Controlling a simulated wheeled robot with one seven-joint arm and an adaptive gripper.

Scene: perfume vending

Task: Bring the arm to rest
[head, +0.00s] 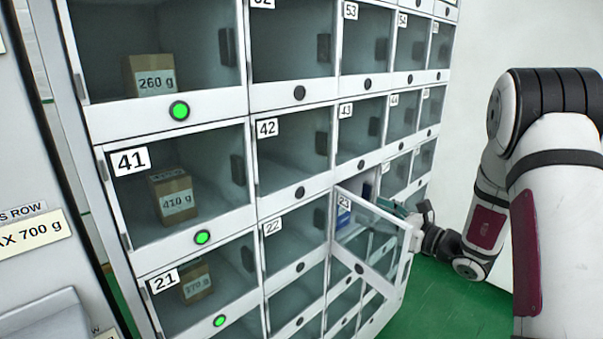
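My arm (545,160) reaches in from the right toward the locker wall. My gripper (422,220) is at the outer edge of the open glass door of compartment 23 (375,228). Its fingertips are small and partly hidden by the door, so I cannot tell whether they touch it or are open. A teal item (392,207) shows beside the gripper, behind the door's upper edge. A small blue item (343,219) shows inside compartment 23.
Boxes marked 260 g (150,75), 410 g (172,196) and 270 g (196,282) sit in left-column compartments with green lights. The other visible doors look shut. The door of 23 swings out toward my arm. Green floor (470,315) is clear at lower right.

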